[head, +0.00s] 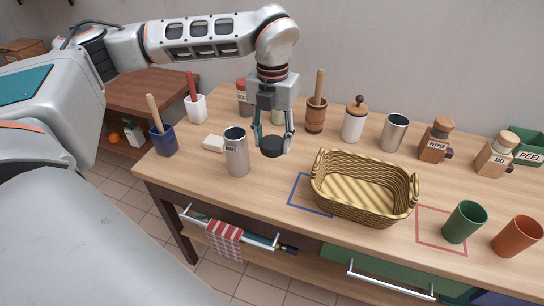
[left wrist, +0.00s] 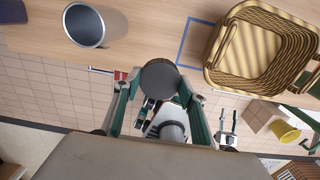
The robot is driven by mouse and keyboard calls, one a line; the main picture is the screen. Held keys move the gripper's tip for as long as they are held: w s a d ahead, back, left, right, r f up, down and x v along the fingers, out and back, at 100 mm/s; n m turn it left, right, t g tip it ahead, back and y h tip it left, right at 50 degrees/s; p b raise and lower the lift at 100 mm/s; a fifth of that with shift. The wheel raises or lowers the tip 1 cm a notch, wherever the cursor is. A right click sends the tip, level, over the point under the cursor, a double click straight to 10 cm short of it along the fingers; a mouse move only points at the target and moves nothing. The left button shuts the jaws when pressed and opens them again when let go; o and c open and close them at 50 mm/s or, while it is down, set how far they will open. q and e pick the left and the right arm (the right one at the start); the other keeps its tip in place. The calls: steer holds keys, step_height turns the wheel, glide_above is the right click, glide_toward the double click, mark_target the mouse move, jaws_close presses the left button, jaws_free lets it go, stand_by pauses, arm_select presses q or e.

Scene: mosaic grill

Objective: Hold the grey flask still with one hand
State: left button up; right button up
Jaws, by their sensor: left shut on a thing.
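The grey flask (head: 236,155) stands upright on the wooden table, with dark lettering on its side and its top open. It also shows in the left wrist view (left wrist: 88,25), where I look into its open mouth. My left gripper (head: 272,143) is just right of the flask, apart from it. It is shut on a dark round lid (head: 272,148), held in the air over the table. The lid shows between the two fingers in the left wrist view (left wrist: 160,76). No gripper touches the flask. I cannot make out my right gripper.
A wicker basket (head: 364,207) stands right of my gripper, partly over a blue outline (head: 305,199). Cups, a white jar (head: 353,122) and wooden mills line the back. A red outline (head: 440,236) lies at right.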

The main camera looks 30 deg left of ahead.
arm_select(q)
steer(key=shift+r, duration=1.35)
steer(key=m, duration=0.4)
steer(key=d+f+m, duration=0.1)
steer(key=shift+s+f+m, duration=0.1)
steer(key=shift+s+m, duration=0.15)
steer(key=shift+m, duration=0.15)
steer(key=m, duration=0.3)
steer(key=d+m, duration=0.1)
steer(key=shift+s+f+m, duration=0.2)
steer(key=shift+f+m, duration=0.1)
steer(key=shift+f, duration=0.1)
steer(key=m, duration=0.4)
steer(key=shift+s+d+f, duration=0.2)
steer(key=shift+d+f, duration=0.15)
steer(key=shift+f, duration=0.05)
steer(key=s+d+f+m, duration=0.1)
steer(key=d+f+m, duration=0.1)
steer(key=m, duration=1)
steer(key=s+d+f+m, duration=0.1)
steer(key=d+f+m, duration=0.1)
steer(key=m, duration=1)
steer(key=shift+s+d, duration=0.2)
steer(key=shift+s, duration=0.15)
